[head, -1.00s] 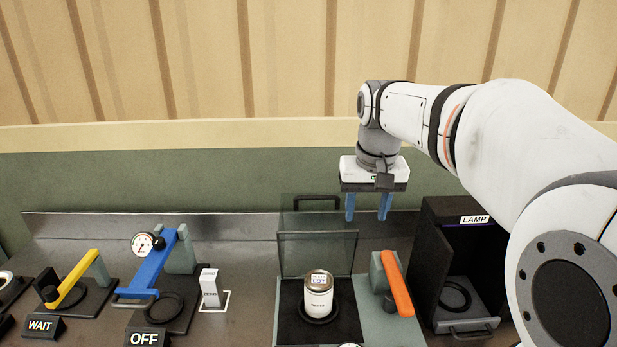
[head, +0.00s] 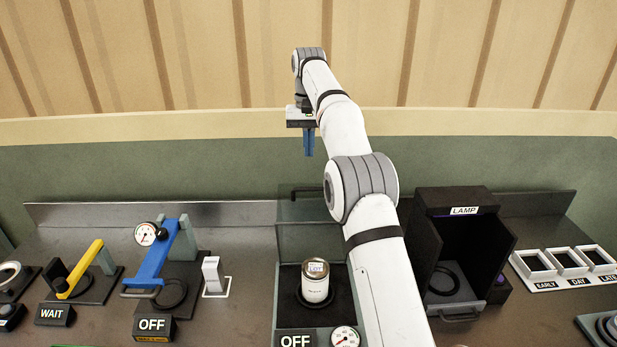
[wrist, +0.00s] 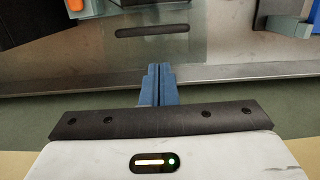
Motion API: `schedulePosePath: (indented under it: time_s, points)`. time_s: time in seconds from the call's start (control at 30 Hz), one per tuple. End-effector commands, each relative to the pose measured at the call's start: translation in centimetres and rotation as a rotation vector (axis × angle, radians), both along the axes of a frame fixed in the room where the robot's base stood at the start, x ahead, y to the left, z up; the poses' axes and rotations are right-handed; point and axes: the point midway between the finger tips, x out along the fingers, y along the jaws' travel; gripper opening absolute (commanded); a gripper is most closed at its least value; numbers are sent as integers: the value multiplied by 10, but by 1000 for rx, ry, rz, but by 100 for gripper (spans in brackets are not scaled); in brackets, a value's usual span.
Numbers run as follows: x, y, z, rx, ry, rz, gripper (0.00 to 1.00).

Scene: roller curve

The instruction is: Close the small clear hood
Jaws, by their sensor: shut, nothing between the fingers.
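The small clear hood (head: 295,240) stands raised behind a can with a white label (head: 315,285), which sits on a dark pad. Its dark handle (head: 305,190) is along the top edge. My arm hides the hood's right part in the head view. The handle also shows in the wrist view (wrist: 152,32), beyond my fingertips. My gripper (head: 309,154) hangs above the hood in the head view, with its blue fingers together and empty. In the wrist view the fingers (wrist: 158,68) point toward the handle, apart from it.
A blue lever (head: 155,262), a yellow lever (head: 80,268) and a white switch (head: 212,275) stand to the left. A dark LAMP box (head: 455,200) and a row of white frames (head: 565,262) stand to the right. An orange lever (wrist: 77,5) shows in the wrist view.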

Motion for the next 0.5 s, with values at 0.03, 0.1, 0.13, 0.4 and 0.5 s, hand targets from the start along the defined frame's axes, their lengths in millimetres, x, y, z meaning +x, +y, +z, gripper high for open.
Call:
schedulePosePath:
  time_s: [0.03, 0.1, 0.13, 0.4, 0.5]
  points:
    - [0, 0, -2, 0, 1, 0, 0]
    - [0, 0, -6, 0, 1, 0, 0]
    - [0, 0, -8, 0, 1, 0, 0]
    - [-4, 0, -42, -1, 3, 0, 0]
    - [-5, 0, -58, -1, 3, 0, 0]
